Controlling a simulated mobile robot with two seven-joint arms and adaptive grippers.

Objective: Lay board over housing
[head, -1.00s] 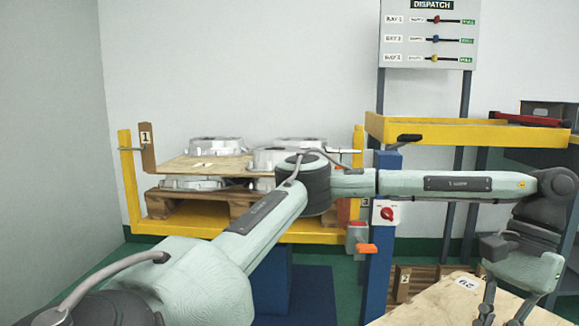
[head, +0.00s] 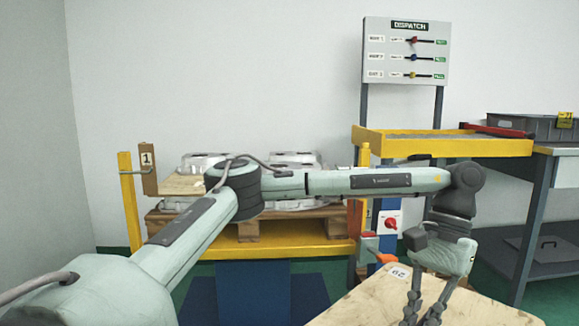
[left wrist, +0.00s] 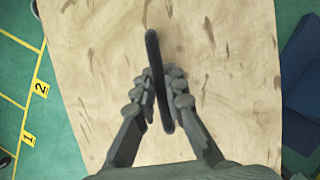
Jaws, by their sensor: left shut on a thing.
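A plywood board (head: 365,308) with a number label on its corner shows at the bottom right of the head view. It fills most of the left wrist view (left wrist: 235,60). A dark bar-shaped handle (left wrist: 152,48) stands over its face. My left gripper (head: 424,312) is shut on this handle, with its fingers on both sides of it in the left wrist view (left wrist: 161,82). Several grey cast housings (head: 296,158) sit on the stack at the yellow stand, partly hidden by my left arm. My right gripper is not in view.
The yellow stand (head: 128,205) holds a pallet (head: 275,230) with a flat wooden sheet (head: 178,184) among the castings. A yellow-edged shelf (head: 440,146) and a grey bin (head: 525,126) stand at right. Green floor with yellow lines (left wrist: 22,105) lies beside the board.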

